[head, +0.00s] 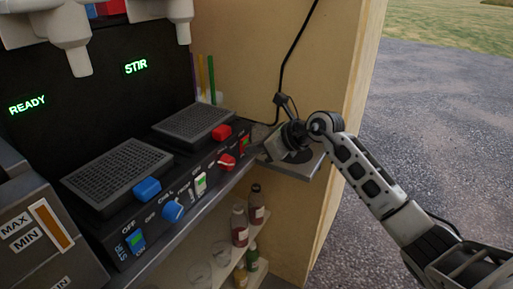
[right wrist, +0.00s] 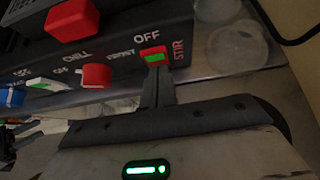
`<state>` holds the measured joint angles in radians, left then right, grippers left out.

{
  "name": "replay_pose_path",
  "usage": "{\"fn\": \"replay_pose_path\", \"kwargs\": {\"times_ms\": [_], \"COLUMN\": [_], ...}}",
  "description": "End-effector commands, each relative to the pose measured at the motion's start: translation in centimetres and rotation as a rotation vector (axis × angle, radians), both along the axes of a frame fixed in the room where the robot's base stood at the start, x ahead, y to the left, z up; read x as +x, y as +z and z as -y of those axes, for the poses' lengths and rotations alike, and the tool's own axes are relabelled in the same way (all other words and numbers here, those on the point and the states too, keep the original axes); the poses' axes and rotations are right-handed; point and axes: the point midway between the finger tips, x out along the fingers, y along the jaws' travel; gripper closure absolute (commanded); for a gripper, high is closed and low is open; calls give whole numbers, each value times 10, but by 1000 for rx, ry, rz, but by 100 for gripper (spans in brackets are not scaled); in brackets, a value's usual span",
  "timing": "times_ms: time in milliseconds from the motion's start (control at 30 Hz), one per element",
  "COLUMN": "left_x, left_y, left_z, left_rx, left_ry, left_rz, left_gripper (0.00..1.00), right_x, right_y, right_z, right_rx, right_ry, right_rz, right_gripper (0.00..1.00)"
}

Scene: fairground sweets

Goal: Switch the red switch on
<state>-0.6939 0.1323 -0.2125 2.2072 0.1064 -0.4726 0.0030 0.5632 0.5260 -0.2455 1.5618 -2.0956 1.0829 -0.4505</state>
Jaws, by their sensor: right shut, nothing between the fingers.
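The red switch (head: 244,142) is at the right end of the black machine's front panel. In the right wrist view the red switch (right wrist: 152,56) shows a red rim and a lit green face, between the words OFF and STIR. The display (head: 136,66) above the right-hand grate reads STIR in green. My right gripper (head: 264,151) is at the panel's right end, beside the switch. In the wrist view its shut, empty fingertips (right wrist: 157,76) are right at the switch's lower edge; I cannot tell whether they touch. My left gripper is not in view.
A red knob (head: 226,161), a red block (head: 222,132), a white switch (head: 200,184) and a blue knob (head: 172,211) are close by on the panel. A blue switch (head: 136,242) is at its left end. Bottles (head: 256,203) stand below. A wooden wall (head: 335,110) borders the right.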

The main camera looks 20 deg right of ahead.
Motion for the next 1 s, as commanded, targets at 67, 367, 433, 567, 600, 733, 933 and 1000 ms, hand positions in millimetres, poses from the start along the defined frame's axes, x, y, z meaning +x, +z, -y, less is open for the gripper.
{"fn": "replay_pose_path", "kwargs": {"times_ms": [67, 367, 433, 567, 600, 733, 933, 1000], "left_x": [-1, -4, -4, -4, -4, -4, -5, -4], "left_y": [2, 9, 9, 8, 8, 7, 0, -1], "left_z": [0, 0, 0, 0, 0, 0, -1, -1], "left_rx": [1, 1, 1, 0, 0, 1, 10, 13], "left_ry": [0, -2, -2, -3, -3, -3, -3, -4], "left_rz": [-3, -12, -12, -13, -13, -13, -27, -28], "left_gripper": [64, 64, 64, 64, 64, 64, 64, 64], "right_x": [1, 1, 1, 1, 1, 1, -8, -14], "right_y": [6, 20, 20, 19, 19, 18, 21, 22], "right_z": [-1, -1, -1, -1, -1, -1, 7, 13], "right_rx": [3, 5, 5, 5, 4, 4, 0, 0], "right_ry": [0, 0, 1, 1, 1, 1, 7, 13], "right_rz": [7, 9, 8, 8, 7, 6, 5, 6], "right_gripper": [100, 100, 100, 100, 100, 100, 100, 100]}}
